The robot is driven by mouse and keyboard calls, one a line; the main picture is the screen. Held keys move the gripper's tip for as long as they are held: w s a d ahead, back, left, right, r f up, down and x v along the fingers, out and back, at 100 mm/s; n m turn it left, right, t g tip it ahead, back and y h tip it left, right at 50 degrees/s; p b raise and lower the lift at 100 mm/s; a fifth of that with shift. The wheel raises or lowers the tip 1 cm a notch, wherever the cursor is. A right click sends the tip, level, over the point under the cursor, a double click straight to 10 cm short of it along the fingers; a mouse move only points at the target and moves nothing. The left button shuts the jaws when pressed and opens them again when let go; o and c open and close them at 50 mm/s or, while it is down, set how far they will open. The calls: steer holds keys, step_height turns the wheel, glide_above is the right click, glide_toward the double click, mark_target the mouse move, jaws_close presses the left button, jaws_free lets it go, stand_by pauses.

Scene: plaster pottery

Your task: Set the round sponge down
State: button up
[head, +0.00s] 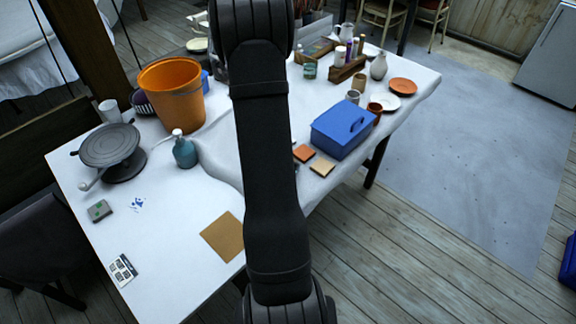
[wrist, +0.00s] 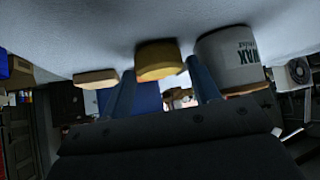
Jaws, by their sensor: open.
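The round sponge (wrist: 160,62) is a yellow, thick disc in the wrist view. It rests against the white tabletop (wrist: 100,30), which fills the top of that picture. My gripper (wrist: 160,68) is open, with one blue finger on each side of the sponge and a narrow gap showing beside it. In the head view my arm covers the middle of the table, and neither the sponge nor my gripper shows there.
A white tub lettered WAX (wrist: 230,60) stands close beside the right finger. A flat tan block (wrist: 95,78) lies left of the left finger. In the head view, a blue toolbox (head: 335,130), orange bucket (head: 172,95) and teal bottle (head: 184,152) stand on the table.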

steer(key=shift+w+d+f, duration=0.2)
steer(key=shift+w+f, duration=0.2)
steer(key=shift+f, duration=0.05)
steer(key=shift+c, duration=0.3)
steer(key=c, duration=0.7)
steer(key=shift+o, duration=0.2)
steer(key=shift+r, duration=0.15)
steer(key=shift+r, duration=0.8)
steer(key=r, duration=0.2)
steer(key=d+r, duration=0.1)
steer(key=shift+s, duration=0.25)
steer(key=s+d+r, duration=0.5)
steer(key=d+r, duration=0.1)
steer(key=d, duration=0.2)
steer(key=shift+s+d, duration=0.35)
